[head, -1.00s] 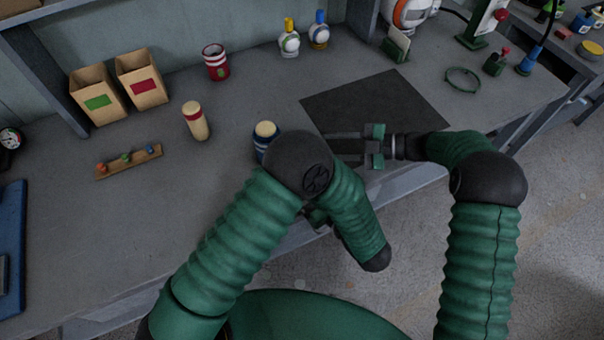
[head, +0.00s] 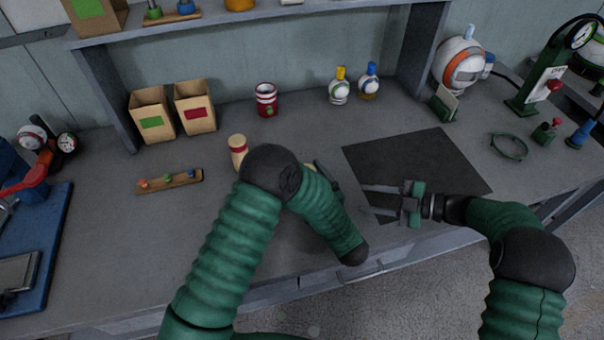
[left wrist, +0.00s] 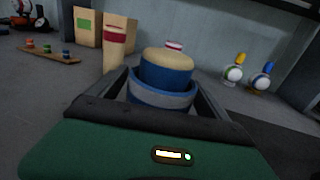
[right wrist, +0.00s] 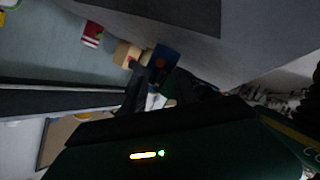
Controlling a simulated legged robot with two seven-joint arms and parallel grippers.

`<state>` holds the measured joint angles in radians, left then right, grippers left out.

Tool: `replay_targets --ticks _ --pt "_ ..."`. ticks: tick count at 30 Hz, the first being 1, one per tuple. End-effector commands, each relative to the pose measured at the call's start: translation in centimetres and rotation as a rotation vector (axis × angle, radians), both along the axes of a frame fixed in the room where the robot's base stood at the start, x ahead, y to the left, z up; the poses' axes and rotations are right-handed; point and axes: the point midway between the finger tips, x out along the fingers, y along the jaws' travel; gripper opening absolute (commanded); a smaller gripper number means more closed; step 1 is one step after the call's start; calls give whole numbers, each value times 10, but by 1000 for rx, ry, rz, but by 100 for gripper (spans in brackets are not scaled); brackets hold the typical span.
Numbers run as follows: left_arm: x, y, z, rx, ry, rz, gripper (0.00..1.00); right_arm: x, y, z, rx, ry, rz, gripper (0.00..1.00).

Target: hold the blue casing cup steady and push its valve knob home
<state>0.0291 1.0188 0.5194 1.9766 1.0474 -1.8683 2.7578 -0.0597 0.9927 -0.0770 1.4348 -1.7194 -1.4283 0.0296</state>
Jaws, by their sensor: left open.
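The blue casing cup (left wrist: 162,88), with a grey band and a cream top, stands upright between the fingers of my left gripper (left wrist: 165,80). These fingers are open around it. In the head view my left arm hides nearly all of the cup; only a sliver of its cream top (head: 310,167) shows. My right gripper (head: 364,199) is open and empty, right of the cup, fingers pointing left towards it. In the right wrist view a dark blue shape (right wrist: 168,55) with a small orange spot lies beyond the fingers; whether that spot is the valve knob I cannot tell.
A cream cylinder with a red band (head: 238,152) stands left of the cup. A wooden strip with small knobs (head: 170,182) lies further left. A red cup (head: 266,100), two cardboard boxes (head: 195,107) and two bottles stand behind. A dark mat (head: 415,165) lies flat at right.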

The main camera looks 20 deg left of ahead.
Motion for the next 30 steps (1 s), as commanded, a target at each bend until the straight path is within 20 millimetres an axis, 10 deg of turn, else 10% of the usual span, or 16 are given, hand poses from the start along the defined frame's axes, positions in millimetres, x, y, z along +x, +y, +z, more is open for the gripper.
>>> replay_targets --ticks 8,23,30 --pt "1 1 0 1 -1 0 85 0 0 0 0 0 0 36" --pt "1 1 0 0 0 0 20 0 0 0 0 0 0 36" --pt "1 1 0 0 0 0 19 7 -2 2 17 -207 79 6"
